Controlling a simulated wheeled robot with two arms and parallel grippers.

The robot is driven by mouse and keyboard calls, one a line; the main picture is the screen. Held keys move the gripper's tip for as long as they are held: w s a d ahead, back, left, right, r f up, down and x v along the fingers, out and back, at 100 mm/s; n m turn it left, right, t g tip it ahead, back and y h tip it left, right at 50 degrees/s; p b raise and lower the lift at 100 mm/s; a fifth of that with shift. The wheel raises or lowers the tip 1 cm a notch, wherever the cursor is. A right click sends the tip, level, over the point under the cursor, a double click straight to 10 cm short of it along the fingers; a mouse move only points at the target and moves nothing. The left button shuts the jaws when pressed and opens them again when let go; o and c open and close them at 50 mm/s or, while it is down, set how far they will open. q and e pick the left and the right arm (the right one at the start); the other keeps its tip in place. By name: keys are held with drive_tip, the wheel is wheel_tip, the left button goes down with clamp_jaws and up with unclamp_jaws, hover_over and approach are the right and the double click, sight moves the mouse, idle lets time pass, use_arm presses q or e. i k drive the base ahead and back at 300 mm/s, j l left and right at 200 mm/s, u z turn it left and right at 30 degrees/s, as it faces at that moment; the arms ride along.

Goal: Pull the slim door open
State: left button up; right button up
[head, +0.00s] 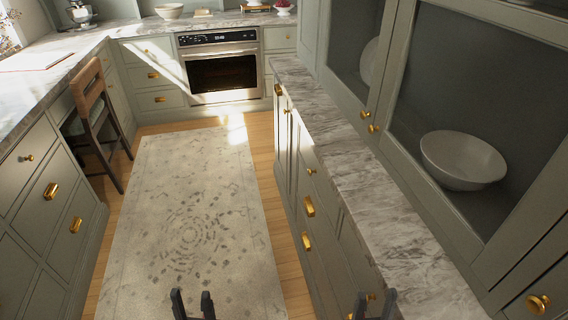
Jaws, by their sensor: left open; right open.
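A slim grey-green cabinet door (281,138) is in the right-hand lower cabinets, near the far end of the run. It looks shut and is seen at a steep angle; I cannot tell for certain that it is the slim door of the task. A gold handle (278,89) shows near its top. My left gripper (193,306) is open and empty above the rug at the bottom edge. My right gripper (375,306) is open and empty in front of the near right-hand cabinets. Both are far from the slim door and touch nothing visible.
A marble counter (345,155) runs along the right, below glass-fronted cabinets holding a white bowl (463,160). A wooden chair (95,110) stands at left by drawers (45,215). An oven (222,73) is at the back. The rug (200,190) is clear.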

sight(292, 137)
drive_tip(key=i+j, duration=0.3)
drive_tip(key=i, duration=0.15)
drive_tip(key=i+j+u, duration=0.1)
drive_tip(key=i+j, duration=0.2)
drive_tip(key=i, duration=0.15)
drive_tip(key=i+j, duration=0.3)
drive_tip(key=i, duration=0.15)
drive_tip(key=i+j+u, duration=0.1)
drive_tip(key=i+j, duration=0.2)
drive_tip(key=i, duration=0.15)
drive_tip(key=i+j, duration=0.2)
drive_tip(key=i, duration=0.25)
drive_tip(key=j+u, duration=0.05)
